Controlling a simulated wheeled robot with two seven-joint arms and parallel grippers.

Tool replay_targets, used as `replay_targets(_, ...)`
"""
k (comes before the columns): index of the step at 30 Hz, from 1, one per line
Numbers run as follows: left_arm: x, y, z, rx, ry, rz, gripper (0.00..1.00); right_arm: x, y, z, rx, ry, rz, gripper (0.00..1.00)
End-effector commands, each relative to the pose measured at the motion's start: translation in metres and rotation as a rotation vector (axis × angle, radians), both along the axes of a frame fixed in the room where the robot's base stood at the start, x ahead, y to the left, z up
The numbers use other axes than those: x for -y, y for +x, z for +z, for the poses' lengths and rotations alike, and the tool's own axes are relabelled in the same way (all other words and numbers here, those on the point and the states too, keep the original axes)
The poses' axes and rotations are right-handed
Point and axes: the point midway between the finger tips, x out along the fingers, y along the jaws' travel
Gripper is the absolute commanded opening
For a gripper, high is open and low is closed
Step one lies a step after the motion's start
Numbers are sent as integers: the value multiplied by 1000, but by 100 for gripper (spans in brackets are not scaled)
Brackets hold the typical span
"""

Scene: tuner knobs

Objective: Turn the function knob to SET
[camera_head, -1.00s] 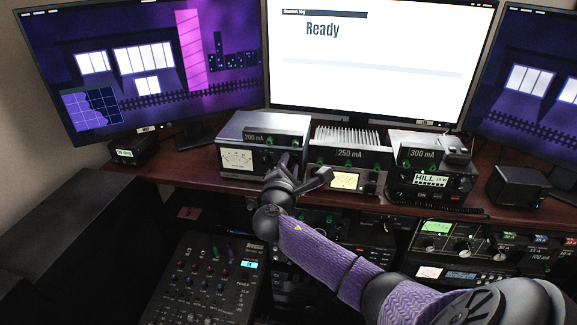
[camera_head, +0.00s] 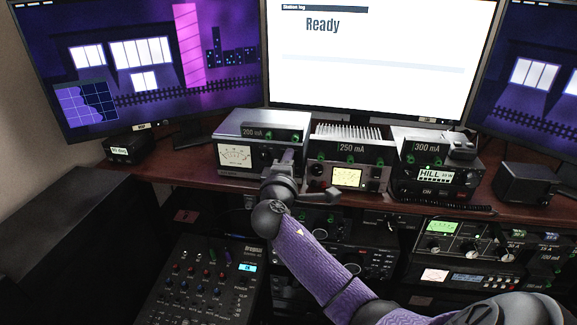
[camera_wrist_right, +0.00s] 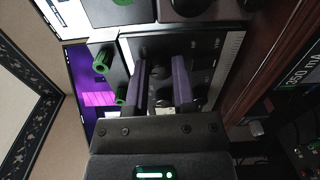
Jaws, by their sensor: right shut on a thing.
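My right gripper (camera_head: 287,158) is at the front right of the left desktop unit, the silver-and-black box (camera_head: 235,173) labelled 200 mA with a white needle meter. In the right wrist view, the two purple fingers of this gripper (camera_wrist_right: 162,85) reach to the panel and are shut on a dark round knob (camera_wrist_right: 161,72). I take this to be the function knob; the fingers hide much of it. Its pointer and the SET mark cannot be read. My left gripper is not in view.
To the right stand the 250 mA unit (camera_head: 322,178) with a lit meter and the 300 mA unit (camera_head: 407,178). Green knobs (camera_wrist_right: 101,62) show near the fingers in the right wrist view. A mixer panel (camera_head: 205,285) lies below. The centre monitor (camera_head: 380,75) reads Ready.

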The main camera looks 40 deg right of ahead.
Motion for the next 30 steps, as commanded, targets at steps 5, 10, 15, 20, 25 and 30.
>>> replay_targets(5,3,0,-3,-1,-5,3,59,-1,0,-2,29,27,1,0)
replay_targets(10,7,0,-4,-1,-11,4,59,-1,0,-1,39,35,1,0)
replay_targets(15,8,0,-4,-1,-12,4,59,0,0,-1,39,35,1,0)
replay_targets(20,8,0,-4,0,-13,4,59,-1,0,-1,38,34,1,36)
replay_targets(25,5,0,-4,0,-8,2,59,0,0,-1,38,34,1,65)
replay_targets(30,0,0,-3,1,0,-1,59,0,0,-1,36,33,0,65)
